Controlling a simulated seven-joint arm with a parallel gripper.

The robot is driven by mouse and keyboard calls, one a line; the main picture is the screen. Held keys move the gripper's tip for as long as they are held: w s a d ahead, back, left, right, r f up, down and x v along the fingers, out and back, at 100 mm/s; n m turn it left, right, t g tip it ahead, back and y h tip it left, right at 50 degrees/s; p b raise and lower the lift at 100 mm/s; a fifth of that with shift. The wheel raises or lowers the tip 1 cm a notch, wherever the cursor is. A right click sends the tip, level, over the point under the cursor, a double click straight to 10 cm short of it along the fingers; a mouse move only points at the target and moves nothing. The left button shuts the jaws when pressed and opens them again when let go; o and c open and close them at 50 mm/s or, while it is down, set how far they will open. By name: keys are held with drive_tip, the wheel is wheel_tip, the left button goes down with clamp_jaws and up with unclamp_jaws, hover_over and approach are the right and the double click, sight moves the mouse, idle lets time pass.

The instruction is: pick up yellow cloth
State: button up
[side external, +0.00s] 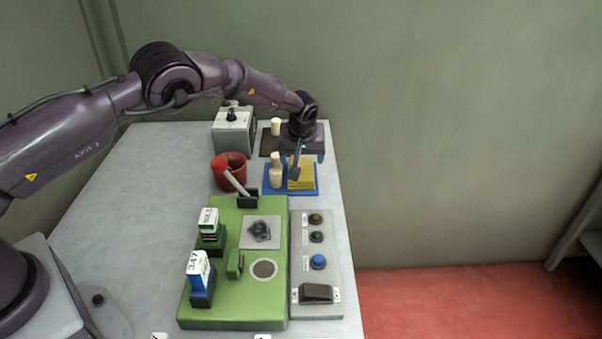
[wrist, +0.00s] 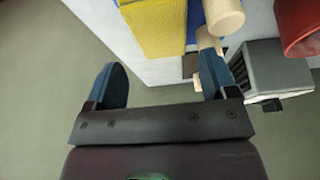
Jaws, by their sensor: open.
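The yellow cloth (side external: 301,173) lies on a blue tray (side external: 303,192) near the table's right edge. It also shows at the top of the wrist view (wrist: 157,27). My gripper (side external: 296,172) is at the cloth in the side view, pointing down, and partly covers it. In the wrist view my gripper (wrist: 165,82) is open with its two blue fingers apart and nothing between them. The cloth appears ahead of the fingertips there; I cannot tell whether a finger touches it.
A red pot (side external: 231,171) is to the left, and a grey box (side external: 233,130) is behind. A green board (side external: 225,310) and a grey button panel (side external: 316,220) fill the front. The table's left side is clear.

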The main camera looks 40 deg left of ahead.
sight(305, 181)
drive_tip(key=x, duration=0.5)
drive_tip(key=shift+s+d+f, duration=0.1)
drive_tip(key=shift+s+f, duration=0.15)
drive_tip(key=shift+f, duration=0.3)
drive_tip(key=c, duration=0.6)
